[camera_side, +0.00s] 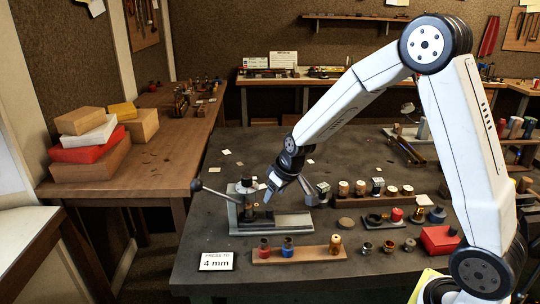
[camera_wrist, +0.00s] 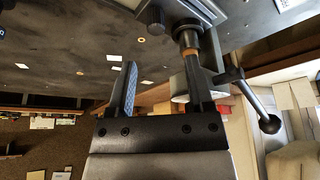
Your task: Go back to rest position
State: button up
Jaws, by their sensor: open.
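My gripper (camera_side: 287,192) hangs over the dark workbench, just right of the lever press. In the wrist view my gripper (camera_wrist: 160,66) has its two fingers apart with nothing between them. The lever press (camera_side: 243,203) has a grey base, a round head and a ball-ended handle reaching up and left. The press (camera_wrist: 187,38) also shows in the wrist view, close to or behind the right-hand finger. A tan ring or cork-like piece (camera_wrist: 189,53) shows at its ram. I cannot tell whether the finger touches the press.
Another rack (camera_side: 428,199) of small parts stands to the right. A red box (camera_side: 438,239) is at the front right. The bench behind the press is mostly clear.

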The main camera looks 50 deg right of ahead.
dwell(0.3)
jog(key=s+a+g, duration=0.1)
jog(key=s+a, duration=0.2)
jog(key=s, duration=0.6)
jog(key=s+a+g, duration=0.1)
jog(key=s+a, duration=0.2)
jog(key=s, duration=0.6)
jog(key=shift+s, duration=0.2)
